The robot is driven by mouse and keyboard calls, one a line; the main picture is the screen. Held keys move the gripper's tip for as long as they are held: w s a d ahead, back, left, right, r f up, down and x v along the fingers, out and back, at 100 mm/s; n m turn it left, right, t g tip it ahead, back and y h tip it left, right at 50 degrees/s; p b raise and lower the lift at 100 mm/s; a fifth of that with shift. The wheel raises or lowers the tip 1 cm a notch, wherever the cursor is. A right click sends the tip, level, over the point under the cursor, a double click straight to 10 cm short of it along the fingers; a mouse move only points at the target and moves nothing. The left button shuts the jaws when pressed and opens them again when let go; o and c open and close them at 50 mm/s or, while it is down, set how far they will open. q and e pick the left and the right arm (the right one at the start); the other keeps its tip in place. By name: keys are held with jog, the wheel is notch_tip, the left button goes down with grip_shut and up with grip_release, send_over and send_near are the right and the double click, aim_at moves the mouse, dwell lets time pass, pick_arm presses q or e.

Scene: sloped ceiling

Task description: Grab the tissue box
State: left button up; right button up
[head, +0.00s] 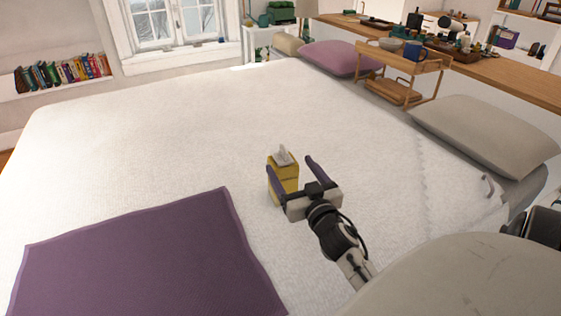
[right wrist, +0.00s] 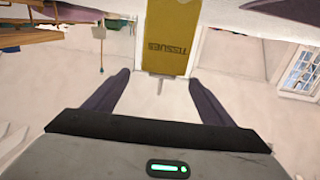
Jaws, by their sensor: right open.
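The yellow tissue box (head: 285,173) stands upright on the white bed (head: 180,130), with a white tissue sticking out of its top. My right gripper (head: 289,168) is open, its two dark fingers pointing toward the box, one on each side of it in the head view. In the right wrist view, the box (right wrist: 168,40) with its "TISSUES" lettering is beyond the tips of my open right gripper (right wrist: 158,80), roughly centred between them. The view there looks upside down. My left gripper is not in view.
A purple blanket (head: 150,262) lies flat to the left of the box. A grey pillow (head: 485,135) and a mauve pillow (head: 338,58) lie along the right side. A wooden stand (head: 403,92) with a blue mug is at the back right. The bed around the box is clear.

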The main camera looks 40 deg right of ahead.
aim_at(287, 164)
jog(key=x, duration=0.5)
jog(key=shift+w+f, duration=0.25)
jog(key=shift+w, duration=0.2)
grip_shut()
